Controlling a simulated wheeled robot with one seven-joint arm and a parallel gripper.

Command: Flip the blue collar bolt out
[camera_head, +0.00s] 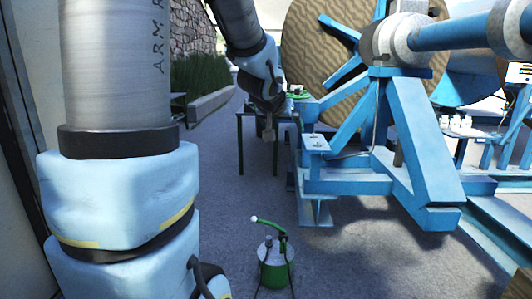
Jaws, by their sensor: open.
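The blue cable reel stand (415,150) fills the right side, with a large wooden reel (310,55) behind it. A worn grey-blue collar (400,38) sits around the shaft at the top of the stand. I cannot clearly make out the collar bolt; it is too small or hidden at this distance. My gripper (269,134) hangs pointing down, left of the stand and well away from the collar. Its fingers are small in the picture, open, with nothing seen between them.
A dark table (240,142) stands behind my gripper. A green and silver can (275,266) with a curved spout stands on the floor in front. Blue beams (495,250) run along the floor at right. Grey floor is open between the can and the table.

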